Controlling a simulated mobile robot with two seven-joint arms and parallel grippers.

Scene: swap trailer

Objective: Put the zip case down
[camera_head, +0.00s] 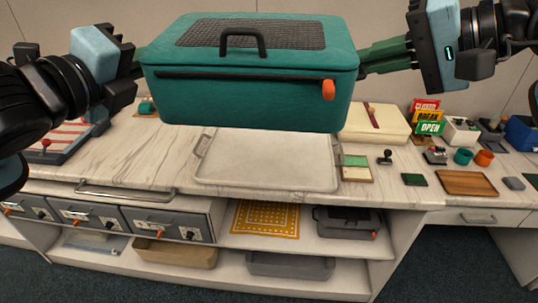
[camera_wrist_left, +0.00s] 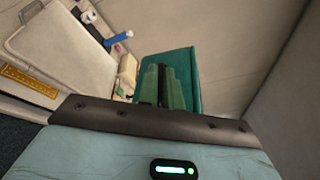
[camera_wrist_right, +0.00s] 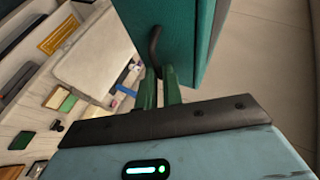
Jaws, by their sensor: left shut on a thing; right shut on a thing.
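The teal zip case (camera_head: 250,100) is held up level above the counter, with a dark mesh panel and black handle on its lid and an orange zip pull at its front right. My left gripper (camera_head: 140,62) is shut on its left end; the case also shows in the left wrist view (camera_wrist_left: 185,62). My right gripper (camera_head: 385,55) is shut at its right end, where a dark side loop shows in the right wrist view (camera_wrist_right: 155,48); the exact grip is partly hidden. The case hangs clear of the counter (camera_head: 160,160).
A pale empty tray (camera_head: 265,165) lies below the case. Right of it are a cream box (camera_head: 375,123), a stamp (camera_head: 385,157), small signs (camera_head: 428,118), cups and a wooden board (camera_head: 467,183). A striped tray (camera_head: 60,140) is at left. Drawers (camera_head: 90,217) and shelves are below.

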